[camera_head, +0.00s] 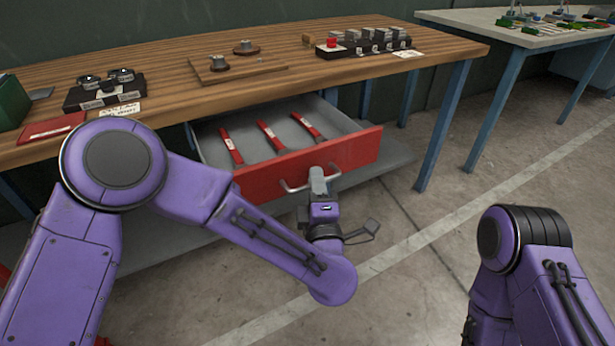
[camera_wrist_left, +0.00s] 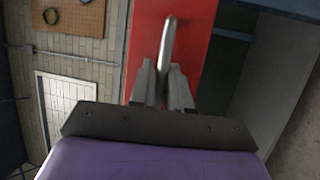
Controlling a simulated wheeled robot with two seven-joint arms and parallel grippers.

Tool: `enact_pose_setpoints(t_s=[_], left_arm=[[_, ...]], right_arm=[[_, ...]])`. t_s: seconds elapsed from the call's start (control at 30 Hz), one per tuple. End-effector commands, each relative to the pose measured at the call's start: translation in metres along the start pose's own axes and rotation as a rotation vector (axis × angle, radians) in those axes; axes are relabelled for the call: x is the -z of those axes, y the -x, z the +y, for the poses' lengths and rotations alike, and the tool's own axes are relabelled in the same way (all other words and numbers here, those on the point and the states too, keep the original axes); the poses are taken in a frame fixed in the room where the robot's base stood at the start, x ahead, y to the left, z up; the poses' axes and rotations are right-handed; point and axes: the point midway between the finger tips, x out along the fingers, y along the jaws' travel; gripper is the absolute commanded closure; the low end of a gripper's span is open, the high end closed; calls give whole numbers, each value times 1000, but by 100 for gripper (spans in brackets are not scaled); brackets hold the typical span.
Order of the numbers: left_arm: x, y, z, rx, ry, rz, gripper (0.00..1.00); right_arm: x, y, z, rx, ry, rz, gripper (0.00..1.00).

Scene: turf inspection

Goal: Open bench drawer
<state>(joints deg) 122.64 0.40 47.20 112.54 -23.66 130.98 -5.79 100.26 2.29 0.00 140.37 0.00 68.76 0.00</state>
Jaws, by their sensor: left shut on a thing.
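The bench (camera_head: 290,62) has a wooden top and blue legs. Its drawer stands pulled out below the top, with a red front (camera_head: 350,152) and a grey inside holding several red-handled tools (camera_head: 271,136). The metal bar handle (camera_head: 294,186) is on the drawer front. My left gripper (camera_head: 318,180) is shut on the handle. In the left wrist view the fingers (camera_wrist_left: 164,88) close around the handle (camera_wrist_left: 169,45) in front of the red drawer front (camera_wrist_left: 196,50). My right arm shows at the lower right of the head view; its gripper is out of the picture.
On the bench top are a black block with parts (camera_head: 366,44), a wooden board (camera_head: 238,67), a black fixture (camera_head: 104,90) and a red card (camera_head: 52,129). A second table (camera_head: 530,36) stands at the back right. The concrete floor (camera_head: 430,240) in front is clear.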

Motion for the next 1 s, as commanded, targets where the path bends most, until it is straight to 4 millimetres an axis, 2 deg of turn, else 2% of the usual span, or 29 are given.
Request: enact_pose_setpoints(t_s=[0.47,0.5,0.53,0.83,0.93,1.0], left_arm=[[-1,4,0,1,0,1,100],[-1,4,0,1,0,1,70],[-1,4,0,1,0,1,62],[-1,5,1,0,0,1,62],[-2,16,1,0,-1,-3,62],[-2,31,1,-1,-3,-4,62]], right_arm=[[0,0,0,0,0,0,16],[0,0,0,0,0,0,16],[0,0,0,0,0,0,16],[0,0,0,0,0,0,16],[0,0,0,0,0,0,16],[0,0,0,0,0,0,16]])
